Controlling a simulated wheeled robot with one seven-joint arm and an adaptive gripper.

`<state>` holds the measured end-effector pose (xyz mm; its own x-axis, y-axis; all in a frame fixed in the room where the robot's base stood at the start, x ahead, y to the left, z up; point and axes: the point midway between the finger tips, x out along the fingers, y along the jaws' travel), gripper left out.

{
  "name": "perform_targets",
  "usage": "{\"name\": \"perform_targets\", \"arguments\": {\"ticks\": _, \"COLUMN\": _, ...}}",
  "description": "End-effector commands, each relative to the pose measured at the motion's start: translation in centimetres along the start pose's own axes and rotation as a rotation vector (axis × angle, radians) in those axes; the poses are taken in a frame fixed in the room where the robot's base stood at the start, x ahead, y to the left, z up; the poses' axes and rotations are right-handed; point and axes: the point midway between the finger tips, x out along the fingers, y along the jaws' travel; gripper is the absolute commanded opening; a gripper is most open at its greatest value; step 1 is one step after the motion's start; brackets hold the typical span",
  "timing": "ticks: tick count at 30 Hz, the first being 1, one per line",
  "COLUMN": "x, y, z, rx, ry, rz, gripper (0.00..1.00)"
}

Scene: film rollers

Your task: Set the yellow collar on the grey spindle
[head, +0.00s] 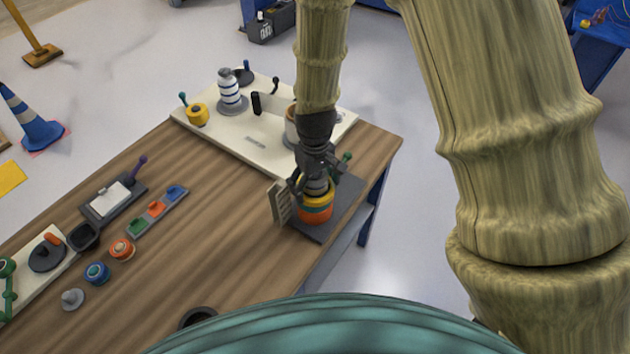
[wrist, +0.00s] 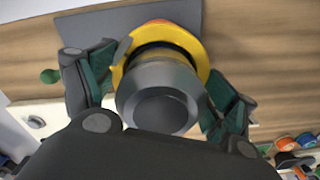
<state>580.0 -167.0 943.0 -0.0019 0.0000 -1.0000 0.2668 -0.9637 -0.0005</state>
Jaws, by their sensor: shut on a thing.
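The yellow collar (head: 318,199) is around the grey spindle at the right end of the wooden table. In the wrist view the yellow collar (wrist: 200,62) rings the grey spindle (wrist: 158,95), whose round top sticks up through it. My gripper (head: 314,186) has a finger on each side of the collar and is shut on it; the gripper (wrist: 160,75) also shows in the wrist view. Orange and green bands (head: 315,213) show below the collar. My fingers partly cover the collar, and I cannot tell whether it rests on the bands.
A dark base plate (head: 336,222) lies under the stack, and a beige ribbed block (head: 280,202) stands close on the left. The middle of the table (head: 215,225) is clear.

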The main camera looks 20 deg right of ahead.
Motion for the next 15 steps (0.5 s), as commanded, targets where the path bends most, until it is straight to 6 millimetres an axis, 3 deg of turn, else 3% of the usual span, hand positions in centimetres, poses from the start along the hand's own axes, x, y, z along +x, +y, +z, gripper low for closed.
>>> {"name": "perform_targets", "arguments": {"ticks": 8, "x": 0.07, "y": 0.0, "z": -0.05, "rx": 0.0, "ry": 0.001, "rz": 0.0, "gripper": 0.6}}
{"name": "perform_targets", "arguments": {"ticks": 9, "x": 0.07, "y": 0.0, "z": -0.05, "rx": 0.0, "ry": 0.001, "rz": 0.0, "gripper": 0.89}}
{"name": "perform_targets", "arguments": {"ticks": 11, "x": 0.06, "y": -0.01, "z": -0.06, "rx": 0.0, "ry": 0.001, "rz": 0.0, "gripper": 1.0}}
{"name": "perform_targets", "arguments": {"ticks": 15, "x": 0.05, "y": -0.05, "z": -0.08, "rx": 0.0, "ry": 0.002, "rz": 0.0, "gripper": 1.0}}
